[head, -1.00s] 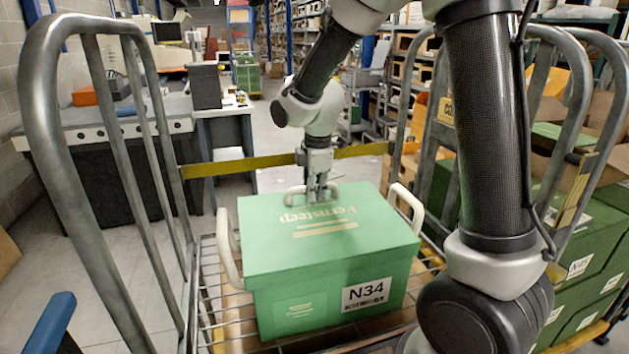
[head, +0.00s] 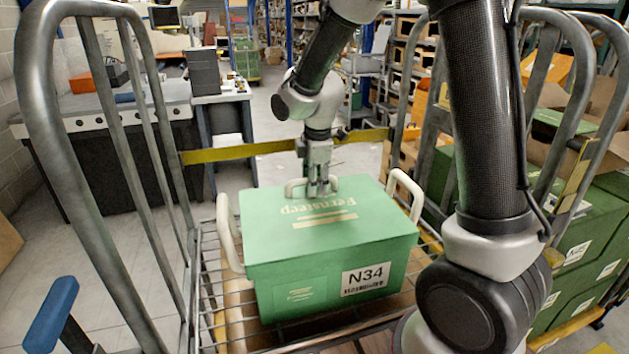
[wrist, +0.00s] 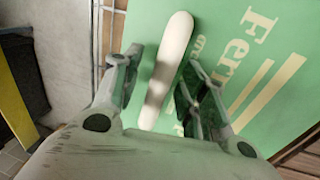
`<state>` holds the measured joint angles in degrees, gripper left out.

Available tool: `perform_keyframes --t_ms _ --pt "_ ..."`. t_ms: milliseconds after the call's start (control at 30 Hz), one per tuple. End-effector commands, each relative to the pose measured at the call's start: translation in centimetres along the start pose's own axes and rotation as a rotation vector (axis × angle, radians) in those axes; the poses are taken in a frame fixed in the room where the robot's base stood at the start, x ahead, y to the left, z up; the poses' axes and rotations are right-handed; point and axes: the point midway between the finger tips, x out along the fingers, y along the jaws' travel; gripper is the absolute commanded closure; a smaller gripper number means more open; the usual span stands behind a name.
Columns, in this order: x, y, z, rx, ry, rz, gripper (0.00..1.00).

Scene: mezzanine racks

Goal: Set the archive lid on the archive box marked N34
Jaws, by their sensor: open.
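The green archive lid (head: 285,235), printed "Fernsteep", lies level on the green archive box (head: 300,297) marked N34, with no gap that I can make out. The N34 label (head: 366,280) faces me on the front wall. A pale handle (head: 297,188) shows at the far edge, and pale handles also stand at the left and right sides. My gripper (head: 319,190) points down at the far edge. In the wrist view its open fingers (wrist: 160,75) stand on either side of a pale handle (wrist: 166,70). Whether they touch it is unclear.
The box stands in a wire cart with tall grey metal rails (head: 150,150) at the left and right. A yellow bar (head: 225,153) crosses behind it. Green boxes (head: 585,240) are stacked at the right. A desk (head: 110,115) stands at the back left.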

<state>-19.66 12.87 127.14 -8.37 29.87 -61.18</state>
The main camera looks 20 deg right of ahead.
Motion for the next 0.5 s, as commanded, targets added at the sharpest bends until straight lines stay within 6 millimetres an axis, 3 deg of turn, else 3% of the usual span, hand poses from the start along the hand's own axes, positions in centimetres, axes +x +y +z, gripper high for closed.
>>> perform_keyframes --t_ms 233,500 --pt "-1.4 0.1 0.0 0.000 0.001 0.004 0.58" --pt "-7.3 0.1 -0.1 0.000 0.002 0.005 0.58"
